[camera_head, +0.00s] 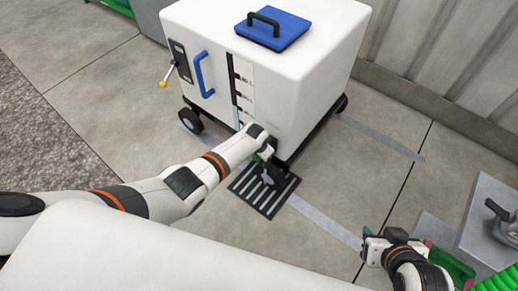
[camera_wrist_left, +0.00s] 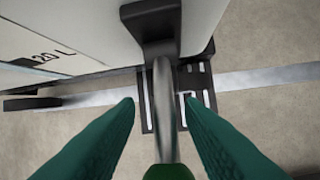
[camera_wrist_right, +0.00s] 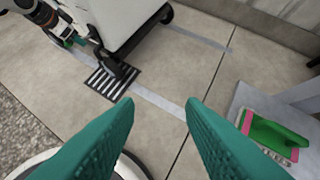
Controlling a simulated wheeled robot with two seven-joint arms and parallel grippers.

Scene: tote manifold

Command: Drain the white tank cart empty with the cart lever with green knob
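The cart lever (camera_wrist_left: 164,105) is a grey metal bar on a black mount, ending in a green knob (camera_wrist_left: 168,172) at the bottom edge of that view. My left gripper (camera_head: 266,155) is at the cart's lower front corner. Its green fingers are apart on either side of the lever, with gaps visible. In the head view the arm mostly hides the lever. My right gripper (camera_head: 368,246) is open and empty, low at the right.
A slotted black floor drain (camera_head: 250,190) lies below the cart's corner. A yellow-knobbed lever (camera_head: 164,84) and blue handle (camera_head: 204,75) are on the cart's face. A grey box (camera_head: 485,225) and green object (camera_wrist_right: 275,137) are at the right. Floor between is clear.

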